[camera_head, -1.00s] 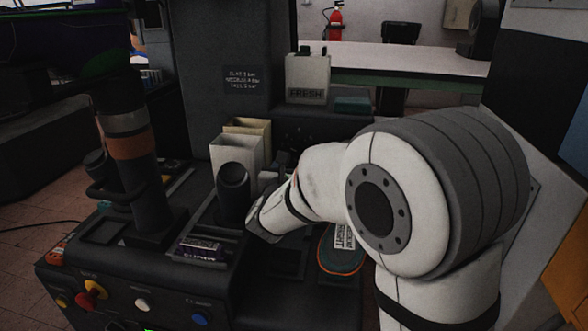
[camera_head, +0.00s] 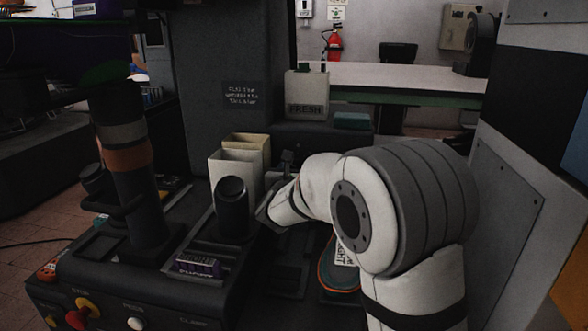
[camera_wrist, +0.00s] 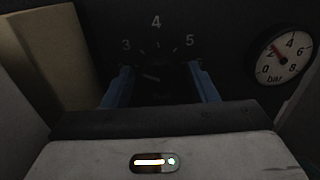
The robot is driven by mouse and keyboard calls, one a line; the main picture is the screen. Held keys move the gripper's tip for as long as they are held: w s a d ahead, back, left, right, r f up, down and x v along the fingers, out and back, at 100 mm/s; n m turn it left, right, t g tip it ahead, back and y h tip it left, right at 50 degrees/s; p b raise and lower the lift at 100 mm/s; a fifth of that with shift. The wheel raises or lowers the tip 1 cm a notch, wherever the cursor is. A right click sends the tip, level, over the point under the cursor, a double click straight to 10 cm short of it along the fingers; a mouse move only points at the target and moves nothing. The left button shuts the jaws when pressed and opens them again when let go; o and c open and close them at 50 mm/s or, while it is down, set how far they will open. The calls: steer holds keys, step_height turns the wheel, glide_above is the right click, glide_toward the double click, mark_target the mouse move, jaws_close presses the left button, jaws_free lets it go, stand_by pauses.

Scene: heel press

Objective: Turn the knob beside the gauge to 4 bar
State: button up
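In the wrist view the dark knob (camera_wrist: 160,82) sits on a dark panel, under a dial with the numerals 3, 4 and 5. A short pale mark on it points left and slightly up, not at the 4. My gripper (camera_wrist: 161,70) has its two blue-padded fingers apart, one on each side of the knob; I see no clear contact, and the dim light hides the knob's edges. The round white gauge (camera_wrist: 282,55) is to the right, its red needle near 2 bar. In the head view my arm hides the knob and gauge.
A pale bin (camera_head: 234,177) stands left of my wrist, and a pale wall fills the wrist view's left side (camera_wrist: 60,50). A dark upright cylinder (camera_head: 233,205) stands nearby. A shoe (camera_head: 338,275) lies below my arm. A FRESH box (camera_head: 307,92) stands behind.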

steer(key=c, duration=0.7)
steer(key=shift+a, duration=0.2)
steer(key=shift+c, duration=0.8)
steer(key=shift+d, duration=0.15)
steer(key=shift+f+b, duration=0.1)
steer(key=shift+b, duration=0.25)
